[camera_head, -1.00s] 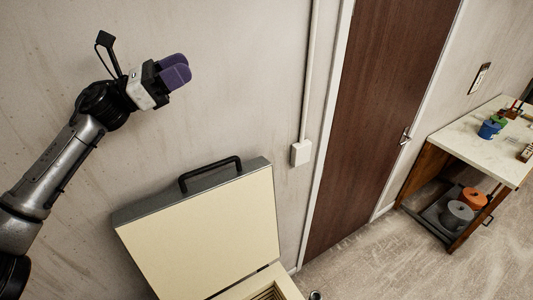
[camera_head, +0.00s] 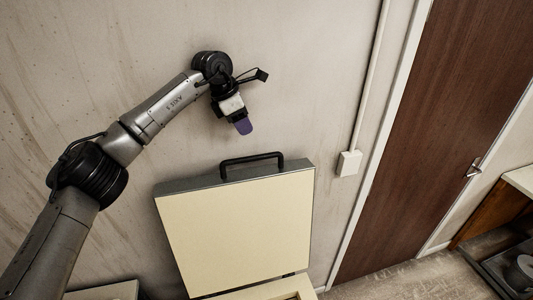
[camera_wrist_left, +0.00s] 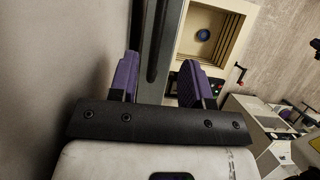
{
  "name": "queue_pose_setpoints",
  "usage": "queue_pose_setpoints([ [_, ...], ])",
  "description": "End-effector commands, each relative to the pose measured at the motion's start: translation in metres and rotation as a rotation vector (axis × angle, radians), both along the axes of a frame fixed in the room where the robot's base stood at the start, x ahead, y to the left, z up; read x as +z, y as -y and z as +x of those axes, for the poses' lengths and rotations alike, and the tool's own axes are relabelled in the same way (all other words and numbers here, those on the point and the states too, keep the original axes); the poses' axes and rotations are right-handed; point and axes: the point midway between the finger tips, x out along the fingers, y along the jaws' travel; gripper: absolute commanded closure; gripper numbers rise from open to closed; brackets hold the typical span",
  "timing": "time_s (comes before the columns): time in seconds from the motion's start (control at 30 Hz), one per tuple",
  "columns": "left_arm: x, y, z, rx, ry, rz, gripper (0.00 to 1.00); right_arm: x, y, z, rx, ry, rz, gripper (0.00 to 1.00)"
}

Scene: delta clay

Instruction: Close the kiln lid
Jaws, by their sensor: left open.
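The kiln lid (camera_head: 236,232) stands open and upright, its cream inner face showing. A black handle (camera_head: 252,158) sits on its top edge. My left gripper (camera_head: 244,127) points down just above the handle, apart from it, open and empty. In the left wrist view, the purple fingers of my left gripper (camera_wrist_left: 160,62) are spread, with the dark handle bar (camera_wrist_left: 148,35) and grey lid edge lined up between them beyond. The kiln's open chamber (camera_wrist_left: 219,22) shows below, with a small round blue thing inside. My right gripper is not in view.
The wall (camera_head: 320,60) is close behind the lid. A white wall box (camera_head: 348,163) with a conduit and a brown door (camera_head: 430,120) are to the right. A wooden table (camera_head: 495,215) stands at the far right. Floor is free in front of the door.

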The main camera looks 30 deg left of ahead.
Motion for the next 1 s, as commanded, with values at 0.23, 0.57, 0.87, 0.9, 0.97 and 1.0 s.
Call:
queue_pose_setpoints([
  [0.23, -0.042, 0.014, 0.013, -0.005, -0.003, -0.002, 0.56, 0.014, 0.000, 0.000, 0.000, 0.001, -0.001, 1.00],
  [0.57, -0.090, 0.027, 0.028, -0.006, 0.001, -0.002, 0.56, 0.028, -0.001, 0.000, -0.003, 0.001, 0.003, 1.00],
  [0.87, -0.110, 0.033, 0.034, -0.005, 0.001, -0.003, 0.56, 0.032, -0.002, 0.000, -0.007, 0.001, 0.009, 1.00],
  [0.9, -0.111, 0.033, 0.034, -0.005, 0.002, -0.004, 0.56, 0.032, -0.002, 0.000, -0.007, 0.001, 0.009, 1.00],
  [0.97, -0.112, 0.033, 0.034, -0.005, 0.003, -0.003, 0.56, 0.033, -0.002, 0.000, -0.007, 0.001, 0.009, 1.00],
  [1.0, -0.112, 0.033, 0.034, -0.005, 0.003, -0.003, 0.56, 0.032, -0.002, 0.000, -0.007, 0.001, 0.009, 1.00],
])
